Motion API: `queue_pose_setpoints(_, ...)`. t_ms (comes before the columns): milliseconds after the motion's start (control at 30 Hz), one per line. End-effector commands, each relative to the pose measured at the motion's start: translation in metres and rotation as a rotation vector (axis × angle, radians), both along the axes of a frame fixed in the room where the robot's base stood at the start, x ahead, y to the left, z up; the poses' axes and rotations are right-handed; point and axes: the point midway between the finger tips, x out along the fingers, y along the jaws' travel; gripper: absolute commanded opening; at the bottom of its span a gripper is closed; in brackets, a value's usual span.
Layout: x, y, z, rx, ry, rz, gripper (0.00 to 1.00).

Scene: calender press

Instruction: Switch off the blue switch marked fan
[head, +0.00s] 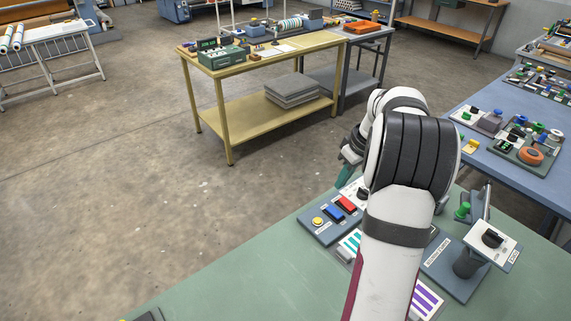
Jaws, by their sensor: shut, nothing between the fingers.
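A dark blue-grey panel (323,232) lies on the green table in front of me. On it a blue switch (333,214) sits between a yellow round button and a red switch (347,204). The labels are too small to read, so I cannot confirm the fan marking or tell which way the blue switch is tipped. My gripper (345,175) shows only in part, beyond my arm; its teal tip is above and behind the panel, apart from the blue switch in the picture. It is shut and empty. My arm hides the panel's right side.
The yellow button (318,222) is left of the blue switch. A black knob (362,194) is on the right. A grey stand with a tilted white plate (491,240) and a green knob (462,210) are right of my arm.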

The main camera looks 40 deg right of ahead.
Motion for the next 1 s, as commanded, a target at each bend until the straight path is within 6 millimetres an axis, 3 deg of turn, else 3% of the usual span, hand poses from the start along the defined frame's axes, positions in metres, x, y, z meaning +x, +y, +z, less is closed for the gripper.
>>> queue_pose_setpoints(33,-0.006,-0.017,-0.007,-0.012,-0.004,0.005,0.0)
queue_pose_setpoints(167,-0.014,-0.041,-0.015,-0.038,-0.012,0.03,0.0)
queue_pose_setpoints(567,-0.013,-0.042,-0.022,-0.037,-0.012,0.035,0.0)
queue_pose_setpoints(1000,0.012,-0.041,-0.109,-0.036,-0.011,0.034,0.0)
